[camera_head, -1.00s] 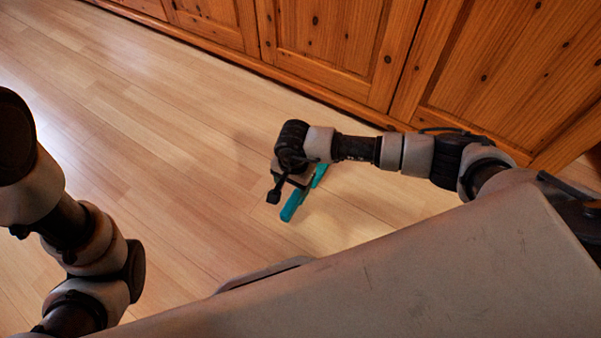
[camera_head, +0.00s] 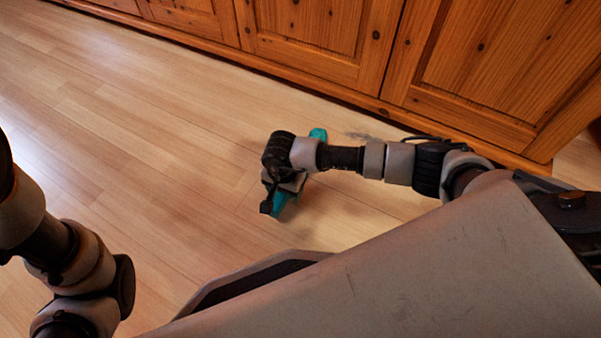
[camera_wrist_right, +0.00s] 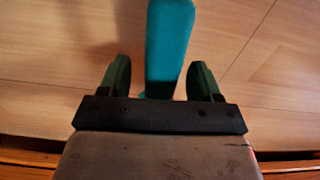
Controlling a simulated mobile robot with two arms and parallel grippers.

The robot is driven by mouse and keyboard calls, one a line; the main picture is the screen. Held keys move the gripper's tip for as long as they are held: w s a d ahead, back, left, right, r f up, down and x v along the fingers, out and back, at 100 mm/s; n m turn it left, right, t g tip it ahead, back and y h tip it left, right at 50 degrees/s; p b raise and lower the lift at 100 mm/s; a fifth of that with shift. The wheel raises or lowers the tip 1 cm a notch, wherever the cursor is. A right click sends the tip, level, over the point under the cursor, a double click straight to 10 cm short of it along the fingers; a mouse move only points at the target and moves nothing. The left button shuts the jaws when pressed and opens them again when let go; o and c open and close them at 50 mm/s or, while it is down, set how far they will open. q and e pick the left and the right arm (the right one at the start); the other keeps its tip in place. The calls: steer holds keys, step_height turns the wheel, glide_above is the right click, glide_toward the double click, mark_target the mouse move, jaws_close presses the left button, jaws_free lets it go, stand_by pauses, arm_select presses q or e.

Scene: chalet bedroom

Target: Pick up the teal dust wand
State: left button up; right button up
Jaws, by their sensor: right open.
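The teal dust wand (camera_head: 318,135) lies on the wooden floor, partly hidden under my right wrist in the head view. One end shows beyond the wrist and another part shows below it. My right gripper (camera_head: 276,198) is over the wand, pointing down. In the right wrist view the wand (camera_wrist_right: 170,45) runs between the two fingers of my right gripper (camera_wrist_right: 161,78), which is open. Gaps show on both sides of the wand. My left arm is at the left edge of the head view; its gripper is out of frame.
Wooden cabinets (camera_head: 310,40) with panelled doors stand along the back and right, close behind my right arm. The plank floor (camera_head: 130,130) to the left of the right gripper is clear.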

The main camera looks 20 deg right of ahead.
steer(key=shift+f, duration=0.45)
steer(key=shift+r, duration=0.1)
steer(key=c, duration=1.1)
